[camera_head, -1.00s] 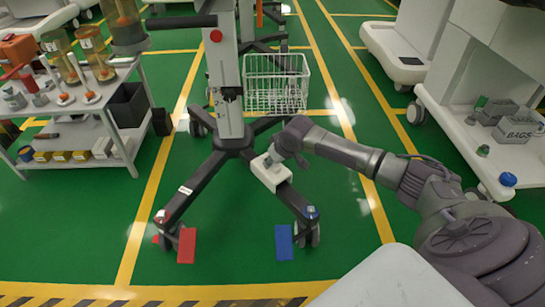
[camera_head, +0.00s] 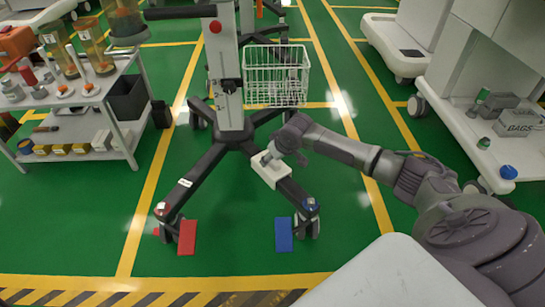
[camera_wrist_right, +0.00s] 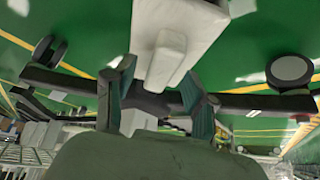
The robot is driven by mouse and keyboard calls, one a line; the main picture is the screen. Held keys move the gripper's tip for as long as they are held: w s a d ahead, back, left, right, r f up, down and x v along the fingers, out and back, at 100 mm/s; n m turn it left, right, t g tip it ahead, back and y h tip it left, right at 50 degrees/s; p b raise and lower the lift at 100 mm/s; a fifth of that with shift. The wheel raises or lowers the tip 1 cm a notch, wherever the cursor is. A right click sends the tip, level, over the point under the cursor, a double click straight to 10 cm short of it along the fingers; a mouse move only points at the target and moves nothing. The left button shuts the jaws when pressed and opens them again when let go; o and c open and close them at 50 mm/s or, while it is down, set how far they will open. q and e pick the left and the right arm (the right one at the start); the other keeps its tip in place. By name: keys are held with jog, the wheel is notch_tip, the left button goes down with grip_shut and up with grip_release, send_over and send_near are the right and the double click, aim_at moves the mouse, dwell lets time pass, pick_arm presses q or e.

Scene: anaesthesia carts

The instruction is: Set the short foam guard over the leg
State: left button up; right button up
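The white foam guard (camera_head: 271,172) sits on the front right leg (camera_head: 296,196) of the wheeled stand, part way along it, lined up with the leg. How far its sides reach down around the leg cannot be told. My right gripper (camera_head: 284,159) is just above the guard's inner end. In the wrist view the guard (camera_wrist_right: 180,22) fills the top middle, with its raised ridge near my right gripper (camera_wrist_right: 157,80); the two fingers are spread apart, with gaps beside the ridge. My left gripper is not in view.
The stand's post (camera_head: 226,85) rises behind the guard, with a wire basket (camera_head: 276,78) at its right. A red mat (camera_head: 187,237) and a blue mat (camera_head: 283,235) lie by the front casters. A shelf cart (camera_head: 125,130) stands left, a white cart (camera_head: 470,130) right.

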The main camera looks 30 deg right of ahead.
jog(key=shift+r, duration=0.1)
jog(key=shift+s+r, duration=0.2)
jog(key=v, duration=1.1)
jog(key=shift+r, duration=0.15)
